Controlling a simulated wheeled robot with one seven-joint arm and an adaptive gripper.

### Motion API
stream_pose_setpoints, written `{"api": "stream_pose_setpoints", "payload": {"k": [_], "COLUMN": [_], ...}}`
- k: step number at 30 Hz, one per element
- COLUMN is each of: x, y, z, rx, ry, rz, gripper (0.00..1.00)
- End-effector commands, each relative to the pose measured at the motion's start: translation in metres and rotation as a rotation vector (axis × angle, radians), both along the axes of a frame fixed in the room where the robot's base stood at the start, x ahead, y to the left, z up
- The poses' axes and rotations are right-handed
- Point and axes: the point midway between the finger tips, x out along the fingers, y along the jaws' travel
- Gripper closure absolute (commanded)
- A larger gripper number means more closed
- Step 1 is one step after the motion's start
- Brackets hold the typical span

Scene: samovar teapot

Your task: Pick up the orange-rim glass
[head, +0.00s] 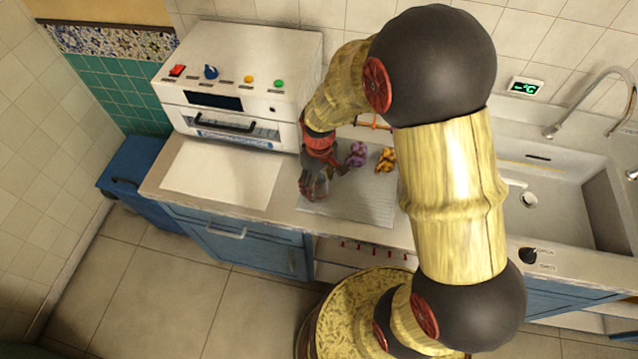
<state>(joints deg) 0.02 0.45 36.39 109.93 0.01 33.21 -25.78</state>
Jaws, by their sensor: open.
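My gripper (324,170) is low over the counter in front of the white oven, with its dark jaws open. A small glass (314,187), see-through with a dark reddish tint, stands at the jaws near the left edge of the grey mat. Its upper part is partly hidden by my gripper, and its rim colour cannot be made out. I cannot tell whether the jaws touch it or are around it.
A purple item (356,154) and an orange-yellow item (386,160) sit right of my gripper on the mat (362,208). The white oven (238,85) stands behind left. A white board (222,175) lies clear at left. The sink (565,195) is at right.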

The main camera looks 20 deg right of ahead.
Motion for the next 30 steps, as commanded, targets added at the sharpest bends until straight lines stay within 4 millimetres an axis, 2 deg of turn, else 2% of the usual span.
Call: {"api": "stream_pose_setpoints", "payload": {"k": [2,5,27,30], "x": [0.0001,0.0000,-0.0002,0.0000], "y": [0.0000,0.0001,0.0001,0.0001], "z": [0.0007,0.0007,0.0007,0.0008], "rx": [0.000,0.000,0.000,0.000], "ry": [0.000,0.000,0.000,0.000], "rz": [0.000,0.000,0.000,0.000], "gripper": [0.40,0.45,0.87,0.87]}}
